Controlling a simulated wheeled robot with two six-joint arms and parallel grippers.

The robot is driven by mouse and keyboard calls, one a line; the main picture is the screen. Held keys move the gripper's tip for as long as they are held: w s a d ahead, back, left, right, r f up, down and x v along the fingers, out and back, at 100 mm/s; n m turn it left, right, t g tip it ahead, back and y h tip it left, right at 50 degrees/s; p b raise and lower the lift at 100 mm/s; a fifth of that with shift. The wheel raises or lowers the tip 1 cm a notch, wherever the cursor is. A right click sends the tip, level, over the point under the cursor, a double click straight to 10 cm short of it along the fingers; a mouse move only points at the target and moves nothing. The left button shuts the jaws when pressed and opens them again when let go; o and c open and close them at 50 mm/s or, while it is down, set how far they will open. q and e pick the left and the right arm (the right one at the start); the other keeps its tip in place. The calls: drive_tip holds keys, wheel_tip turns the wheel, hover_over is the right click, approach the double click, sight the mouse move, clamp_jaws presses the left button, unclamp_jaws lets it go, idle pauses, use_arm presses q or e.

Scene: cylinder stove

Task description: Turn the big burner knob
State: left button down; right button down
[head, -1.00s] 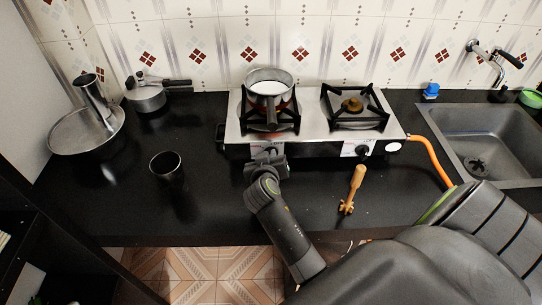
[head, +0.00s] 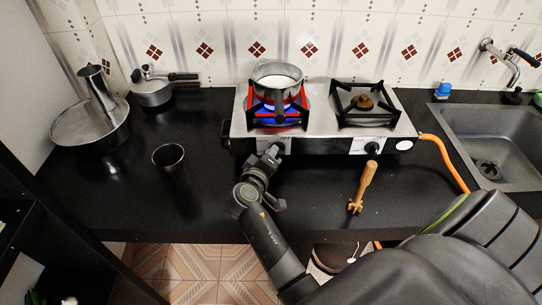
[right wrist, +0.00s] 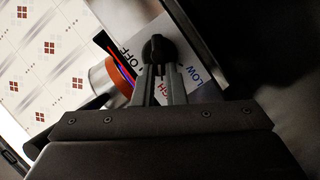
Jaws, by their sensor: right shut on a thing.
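The two-burner stove (head: 320,125) stands at the back of the black counter. A pot (head: 277,82) of white liquid sits on its left burner, where a blue flame (head: 273,108) burns and the grate glows red. My right gripper (head: 270,153) is at the stove's left front, shut on the left burner knob. In the head view the gripper hides this knob. In the right wrist view the black knob (right wrist: 157,49) sits between the fingertips (right wrist: 158,78), over a white plate marked OFF and LOW. My left gripper is not in view.
The right burner (head: 365,102) is unlit, with its own black knob (head: 371,148). An orange hose (head: 447,160) leaves the stove's right side, near the sink (head: 490,120).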

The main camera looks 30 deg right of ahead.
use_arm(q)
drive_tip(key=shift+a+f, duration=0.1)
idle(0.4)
use_arm(e)
drive_tip(key=c, duration=1.5)
unclamp_jaws()
